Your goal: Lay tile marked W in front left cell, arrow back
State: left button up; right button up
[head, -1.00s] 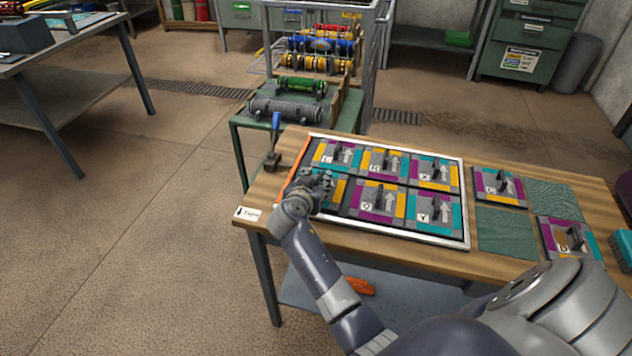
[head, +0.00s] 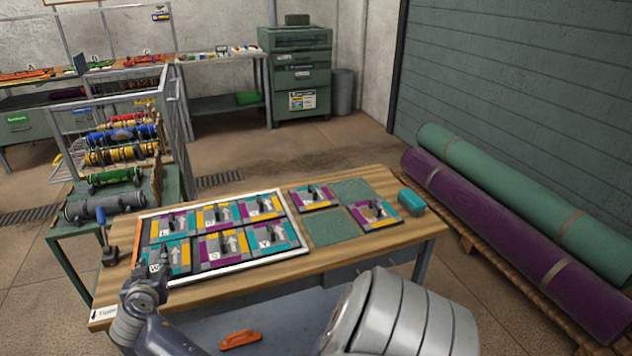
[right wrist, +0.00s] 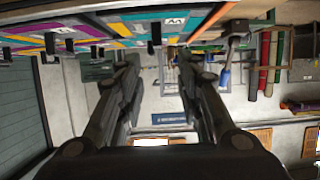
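The tile marked W (head: 178,258) lies in the front left cell of the white-edged tray (head: 298,226), its pale arrow pointing to the back. Its W shows beside my gripper in the head view, and a W-marked tile (right wrist: 178,24) is at the top of the right wrist view. My right gripper (head: 152,279) is at the tray's front left corner, covering part of the tile's near edge. In the right wrist view its fingers (right wrist: 160,80) are spread with nothing between them. The tray's other cells hold tiles with upright handles. My left gripper is out of view.
Right of the tray are two more tiles (head: 313,197) (head: 375,213), green mats (head: 330,227) and a teal block (head: 411,202). A blue-handled tool (head: 102,232) stands left of the tray. Rolled rugs (head: 515,255) lie beyond the table on the right.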

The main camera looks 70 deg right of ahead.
jog(key=s+a+f+n+t+y, duration=0.1)
jog(key=a+f+n+t+y, duration=0.1)
jog(key=a+n+y, duration=0.35)
jog(key=s+a+f+n+t+y, duration=0.2)
jog(key=a, duration=0.7)
jog(key=s+a+f+n+g+y, duration=0.15)
jog(key=s+f, duration=0.35)
jog(key=f, duration=0.5)
jog(key=s+a+f+n+g, duration=0.1)
jog(key=s+a+f+g, duration=0.1)
jog(key=s+f, duration=0.6)
jog(key=s+a+f+n+g+y, duration=0.1)
jog(key=s+f+g, duration=0.15)
jog(key=f, duration=0.95)
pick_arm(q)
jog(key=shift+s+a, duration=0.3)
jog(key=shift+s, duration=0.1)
pick_arm(e)
jog(key=s+f+g, duration=0.2)
jog(key=s+f, duration=0.3)
jog(key=s, duration=0.7)
jog(key=s+d+f+g, duration=0.1)
jog(key=s+f, duration=0.5)
jog(key=s, duration=0.6)
jog(key=s+f+n+g, duration=0.1)
jog(key=s+f+g, duration=0.2)
jog(key=s, duration=0.9)
notch_tip(320, 180, down, 3)
jog(key=shift+d+f, duration=0.15)
jog(key=shift+d, duration=0.15)
